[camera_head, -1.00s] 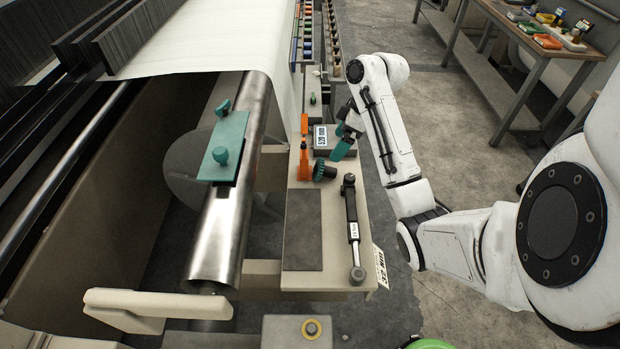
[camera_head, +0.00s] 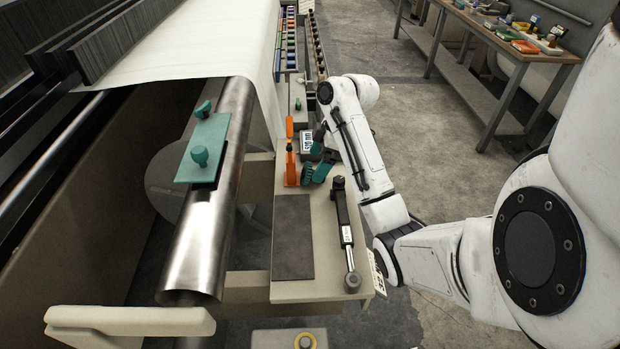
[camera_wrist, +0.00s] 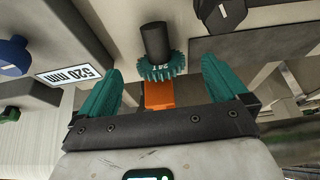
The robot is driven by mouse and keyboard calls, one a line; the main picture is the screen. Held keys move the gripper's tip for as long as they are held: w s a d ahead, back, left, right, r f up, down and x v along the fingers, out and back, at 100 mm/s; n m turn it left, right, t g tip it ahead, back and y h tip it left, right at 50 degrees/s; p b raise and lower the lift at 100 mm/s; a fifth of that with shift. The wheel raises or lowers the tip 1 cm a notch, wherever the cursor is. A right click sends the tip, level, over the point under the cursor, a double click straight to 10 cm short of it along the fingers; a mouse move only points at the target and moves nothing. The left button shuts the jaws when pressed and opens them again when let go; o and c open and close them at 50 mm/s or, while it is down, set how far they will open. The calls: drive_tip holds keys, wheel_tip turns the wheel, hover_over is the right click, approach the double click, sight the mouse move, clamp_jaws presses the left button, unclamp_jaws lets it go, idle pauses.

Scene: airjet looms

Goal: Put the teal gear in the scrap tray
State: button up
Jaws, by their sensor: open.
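The teal gear (camera_wrist: 174,67), marked 24T and with a dark cylindrical hub, shows at the upper middle of the wrist view. In the head view it is a small dark and teal shape (camera_head: 307,175) on the beige ledge beside the loom. My gripper (camera_wrist: 163,74) is open, with one teal finger on each side of the gear; I see gaps between the fingers and its teeth. In the head view my gripper (camera_head: 323,166) is just right of the gear, partly hidden by my arm. I cannot tell which container is the scrap tray.
An orange tool (camera_head: 291,162) stands close to the gear, near a display box (camera_head: 307,141). A dark mat (camera_head: 293,237) and a black cylinder tool (camera_head: 345,230) lie nearer on the ledge. A bench (camera_head: 497,40) at back right holds several small trays, including an orange one (camera_head: 525,47).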

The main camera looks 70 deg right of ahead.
sight(312, 170)
drive_tip(key=shift+x, duration=2.25)
drive_tip(key=shift+d, duration=0.1)
drive_tip(key=c, duration=1.4)
drive_tip(key=shift+o, duration=0.2)
drive_tip(key=shift+r+p, duration=0.1)
drive_tip(key=shift+p, duration=0.2)
